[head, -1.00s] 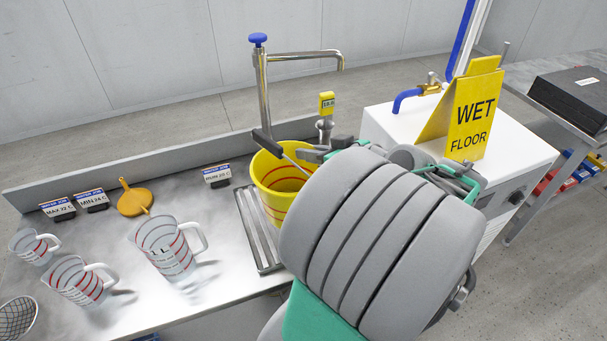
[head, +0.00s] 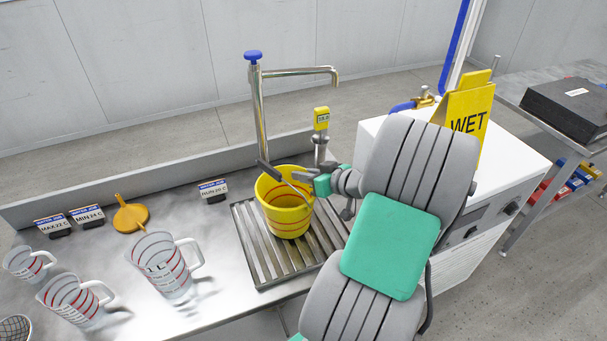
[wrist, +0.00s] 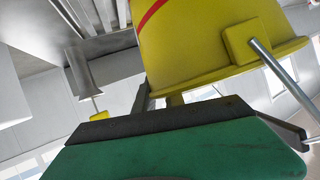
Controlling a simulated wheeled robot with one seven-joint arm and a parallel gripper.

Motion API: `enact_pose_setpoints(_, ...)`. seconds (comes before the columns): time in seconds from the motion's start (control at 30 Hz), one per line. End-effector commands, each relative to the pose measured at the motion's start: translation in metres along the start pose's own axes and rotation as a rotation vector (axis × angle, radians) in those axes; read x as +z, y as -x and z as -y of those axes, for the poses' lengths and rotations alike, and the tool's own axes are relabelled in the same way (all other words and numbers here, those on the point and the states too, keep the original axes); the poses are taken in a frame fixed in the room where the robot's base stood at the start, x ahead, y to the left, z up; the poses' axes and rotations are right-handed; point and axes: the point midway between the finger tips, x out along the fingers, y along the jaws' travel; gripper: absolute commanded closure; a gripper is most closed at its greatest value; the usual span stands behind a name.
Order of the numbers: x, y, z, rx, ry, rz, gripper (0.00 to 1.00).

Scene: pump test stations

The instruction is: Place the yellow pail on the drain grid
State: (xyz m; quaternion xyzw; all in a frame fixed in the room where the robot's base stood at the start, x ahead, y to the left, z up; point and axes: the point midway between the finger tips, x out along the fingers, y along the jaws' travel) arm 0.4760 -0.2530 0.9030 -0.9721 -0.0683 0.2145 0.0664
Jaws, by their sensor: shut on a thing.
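The yellow pail (head: 284,218) with red lines is upright over the middle of the drain grid (head: 262,270), a slatted metal panel in the bench top. I cannot tell whether its base touches the slats. My gripper (head: 308,182) is at the right side of the pail's rim, shut on the pail. In the wrist view, the pail (wrist: 205,45) fills the upper right, with a handle lug and metal bail at its right. The dark jaw edge lies against the rim there. The grid's slats (wrist: 92,14) show at the upper left. The pail's base is out of that view.
A tap (head: 261,115) stands behind the pail, and a post with a yellow display (head: 321,119) is behind right. Clear jugs (head: 165,268), an orange funnel (head: 131,214) and small signs stand left. A white cabinet with a WET FLOOR sign (head: 468,115) is right.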

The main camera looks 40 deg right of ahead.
Motion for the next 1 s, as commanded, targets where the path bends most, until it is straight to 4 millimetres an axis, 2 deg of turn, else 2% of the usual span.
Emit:
enact_pose_setpoints(0.17, 0.004, -0.002, -0.001, 0.000, 0.000, 0.000, 1.00)
enact_pose_setpoints(0.2, 0.003, -0.001, 0.000, 0.000, 0.000, 0.000, 0.83)
enact_pose_setpoints(0.43, 0.002, -0.001, 0.000, 0.000, -0.001, 0.001, 0.64)
enact_pose_setpoints(0.73, -0.002, 0.001, 0.001, -0.001, -0.001, 0.000, 0.64)
enact_pose_setpoints(0.87, 0.001, 0.021, -0.001, 0.005, -0.001, -0.001, 0.64)
enact_pose_setpoints(1.0, 0.001, 0.058, -0.002, 0.008, -0.001, -0.001, 0.64)
